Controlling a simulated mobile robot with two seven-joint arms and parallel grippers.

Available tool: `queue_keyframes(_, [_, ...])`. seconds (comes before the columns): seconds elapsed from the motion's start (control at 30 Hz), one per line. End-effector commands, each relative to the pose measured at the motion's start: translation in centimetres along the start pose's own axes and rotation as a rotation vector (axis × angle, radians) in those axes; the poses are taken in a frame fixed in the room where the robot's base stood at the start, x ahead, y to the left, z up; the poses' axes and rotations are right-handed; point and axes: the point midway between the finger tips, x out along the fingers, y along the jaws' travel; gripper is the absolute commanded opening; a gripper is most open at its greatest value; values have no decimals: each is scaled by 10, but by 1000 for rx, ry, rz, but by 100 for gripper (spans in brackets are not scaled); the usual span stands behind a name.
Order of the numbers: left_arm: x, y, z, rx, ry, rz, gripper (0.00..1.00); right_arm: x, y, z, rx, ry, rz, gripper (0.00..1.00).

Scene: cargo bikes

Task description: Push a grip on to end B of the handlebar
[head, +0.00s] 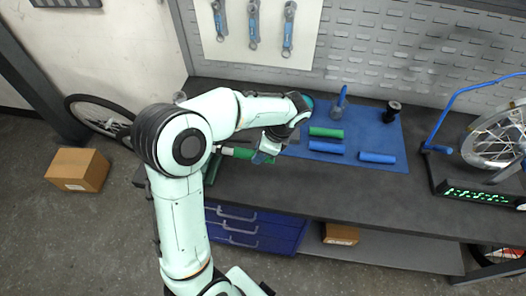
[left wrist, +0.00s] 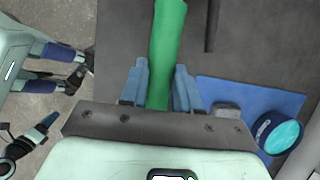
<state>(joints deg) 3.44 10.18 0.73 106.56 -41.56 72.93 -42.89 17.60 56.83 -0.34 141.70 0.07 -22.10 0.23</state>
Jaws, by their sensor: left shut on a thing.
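My left gripper (head: 264,157) is shut on a green grip (head: 242,153), over the left part of the workbench. A short pale bar piece (head: 227,150), perhaps the handlebar, shows at the grip's left end in the head view. My arm hides most of it; I cannot tell whether the grip is around it or only touching. No end mark is readable.
A blue mat (head: 392,165) holds another green grip (head: 326,132), two blue grips (head: 378,157) and a dark cylinder (head: 392,111). A bike wheel (head: 495,140) and blue frame stand at the right. A pegboard (head: 420,50) backs the bench. The bench front right of centre is clear.

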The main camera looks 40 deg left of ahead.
Motion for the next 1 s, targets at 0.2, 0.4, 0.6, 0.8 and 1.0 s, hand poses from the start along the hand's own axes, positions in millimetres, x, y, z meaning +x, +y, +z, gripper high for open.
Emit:
queue_keyframes(0.2, [3,0,7,-1,-2,1,0,1,1,1,0,-1,0,43])
queue_keyframes(0.4, [6,0,12,-1,-2,1,0,2,1,1,1,-2,1,43])
queue_keyframes(0.6, [8,0,18,0,-2,1,0,3,2,2,1,-2,1,43])
queue_keyframes(0.8, [10,0,24,-2,-2,1,0,4,2,2,1,-3,1,43])
queue_keyframes(1.0, [13,0,30,-2,-3,2,0,4,2,3,1,-4,1,43])
